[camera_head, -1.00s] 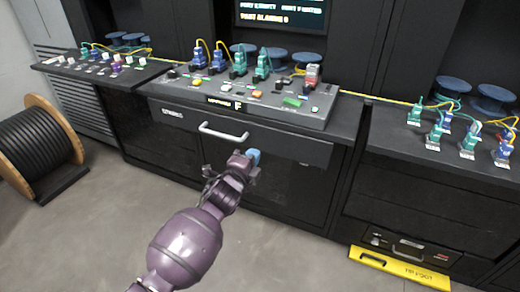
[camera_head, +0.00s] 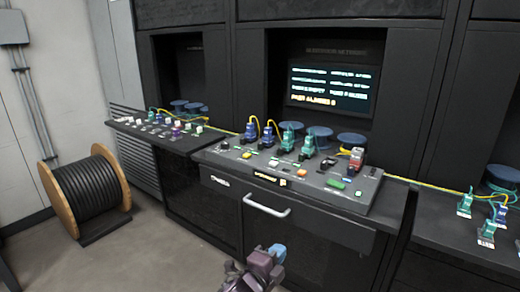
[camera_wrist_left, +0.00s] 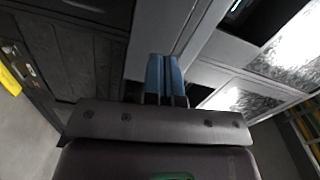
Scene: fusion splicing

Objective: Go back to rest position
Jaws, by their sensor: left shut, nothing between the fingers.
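My left gripper (camera_head: 276,250) shows at the bottom of the head view, in front of the drawer front and below its silver handle. Its blue fingertips also show in the left wrist view (camera_wrist_left: 164,76). They are together with nothing between them. The gripper is apart from the handle and the console. My right gripper is not in view.
A console (camera_head: 300,178) with buttons and coloured connectors sits above the drawer handle (camera_head: 266,206). Side shelves stand left (camera_head: 180,143) and right (camera_head: 440,232). A lit screen (camera_head: 326,88) is behind. A cable reel (camera_head: 90,196) stands on the left; the floor (camera_head: 170,255) before it is clear.

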